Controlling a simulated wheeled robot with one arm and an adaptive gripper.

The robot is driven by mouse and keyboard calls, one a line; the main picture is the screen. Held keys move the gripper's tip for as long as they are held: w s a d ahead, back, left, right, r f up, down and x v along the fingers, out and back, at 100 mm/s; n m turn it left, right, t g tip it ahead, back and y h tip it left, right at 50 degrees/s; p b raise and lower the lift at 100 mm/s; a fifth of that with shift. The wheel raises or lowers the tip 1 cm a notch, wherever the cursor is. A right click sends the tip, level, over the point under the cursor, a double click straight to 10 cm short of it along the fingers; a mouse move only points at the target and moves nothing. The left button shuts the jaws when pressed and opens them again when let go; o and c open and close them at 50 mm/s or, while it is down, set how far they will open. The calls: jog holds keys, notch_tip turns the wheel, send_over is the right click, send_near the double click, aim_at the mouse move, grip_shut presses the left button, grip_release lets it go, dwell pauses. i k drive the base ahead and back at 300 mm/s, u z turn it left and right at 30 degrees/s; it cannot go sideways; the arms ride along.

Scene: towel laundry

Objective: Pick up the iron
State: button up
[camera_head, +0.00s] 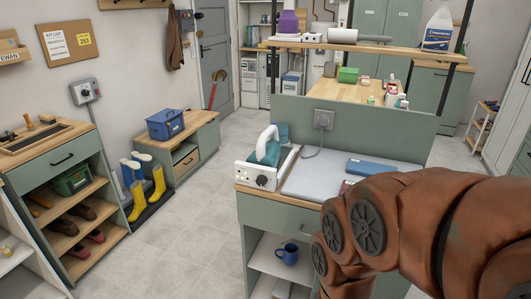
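What looks like the iron (268,152), teal with a white arched handle, rests on a white base with a dark dial (262,180). It stands at the left end of the green counter (290,213), beside a pale grey pad (318,178). My rust-brown arm reaches in from the right and bends down past the bottom edge, right of the iron and apart from it. My gripper is out of view. The iron's lower part is partly hidden by the base.
A blue folded item (371,166) lies on the pad's right side. A socket with a cord (323,120) sits on the panel behind. A shelf (365,48) with bottles crosses above. A blue mug (288,254) stands below the counter. Open floor (190,225) lies to the left.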

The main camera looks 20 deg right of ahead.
aim_at(268, 154)
jog(key=z, duration=0.35)
jog(key=i, duration=1.05)
jog(key=u, duration=1.6)
